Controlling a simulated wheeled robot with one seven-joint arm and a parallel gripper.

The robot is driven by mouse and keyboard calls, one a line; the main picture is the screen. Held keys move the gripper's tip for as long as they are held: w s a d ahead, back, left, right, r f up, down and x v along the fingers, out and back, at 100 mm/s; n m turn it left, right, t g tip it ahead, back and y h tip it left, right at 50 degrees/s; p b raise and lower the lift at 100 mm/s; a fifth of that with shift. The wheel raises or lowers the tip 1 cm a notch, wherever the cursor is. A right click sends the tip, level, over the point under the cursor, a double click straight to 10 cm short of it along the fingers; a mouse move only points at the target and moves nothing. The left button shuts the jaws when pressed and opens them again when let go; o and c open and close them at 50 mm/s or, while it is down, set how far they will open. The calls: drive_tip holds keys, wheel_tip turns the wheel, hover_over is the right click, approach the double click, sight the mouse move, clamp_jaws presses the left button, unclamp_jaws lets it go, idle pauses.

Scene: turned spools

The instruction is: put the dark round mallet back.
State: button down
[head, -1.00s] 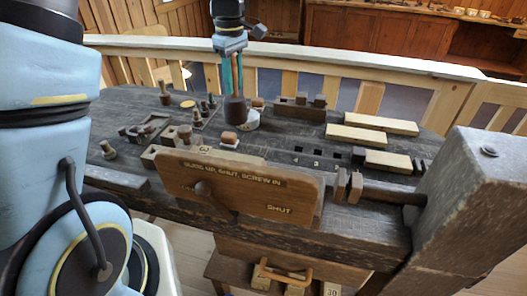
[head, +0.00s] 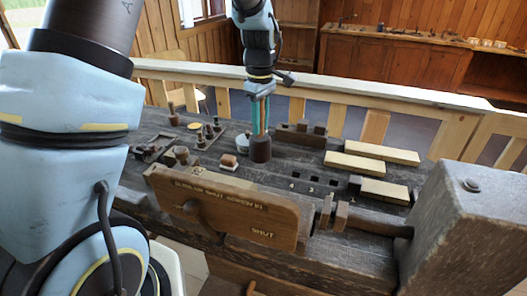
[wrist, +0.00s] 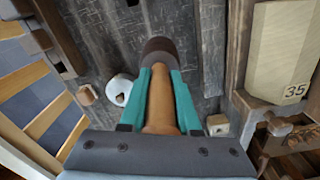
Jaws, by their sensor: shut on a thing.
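The dark round mallet has a dark brown cylindrical head (head: 260,149) and a pale wooden handle (wrist: 160,105). My gripper (head: 260,112) points down over the workbench with its teal fingers shut on the handle. The mallet hangs upright, head down; its head also shows in the wrist view (wrist: 160,50) beyond the fingertips. I cannot tell whether the head touches the bench top.
A small brown-topped block (head: 228,161) lies left of the mallet. A dark rack (head: 299,136) stands behind right, and pale wooden bars (head: 375,150) lie farther right. A wooden board (head: 222,205) and a large grey post (head: 474,230) stand in front.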

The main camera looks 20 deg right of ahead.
sight(261, 137)
drive_tip(key=shift+f+p, duration=0.85)
drive_tip(key=shift+f, duration=2.4)
drive_tip(key=shift+f, duration=0.1)
drive_tip(key=c, duration=0.6)
unclamp_jaws()
wheel_tip(261, 137, up, 12)
drive_tip(key=b, duration=0.3)
drive_tip(key=shift+r, duration=0.2)
